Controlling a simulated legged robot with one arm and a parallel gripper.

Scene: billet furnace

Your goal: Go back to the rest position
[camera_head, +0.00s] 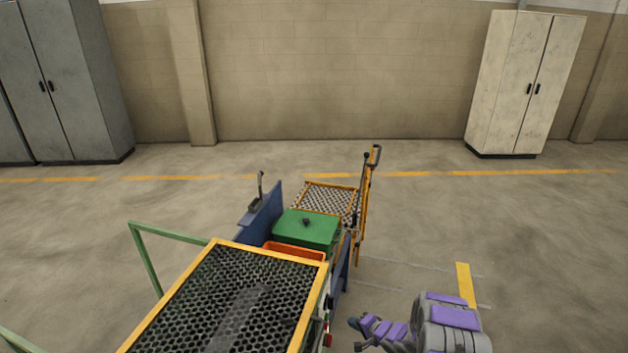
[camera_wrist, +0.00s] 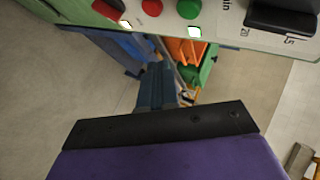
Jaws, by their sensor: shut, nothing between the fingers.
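My arm is at the lower right of the head view, with a grey body and purple segments. My gripper (camera_head: 358,326) is at its left end, beside the right side of the machine. In the wrist view a purple block with a black front edge, part of my gripper (camera_wrist: 160,122), fills the lower middle. My gripper is shut and nothing shows in it. Above it in the wrist view is a pale control panel (camera_wrist: 232,30) with a red button (camera_wrist: 152,8) and a green button (camera_wrist: 188,9). I see a gap between the panel and the black edge.
A mesh-topped machine (camera_head: 318,272) with an orange frame stands in the centre foreground. Behind it are a green lidded box (camera_head: 308,232), a blue panel (camera_head: 262,214) and an orange upright post (camera_head: 366,210). Cabinets (camera_head: 525,85) stand along the wall.

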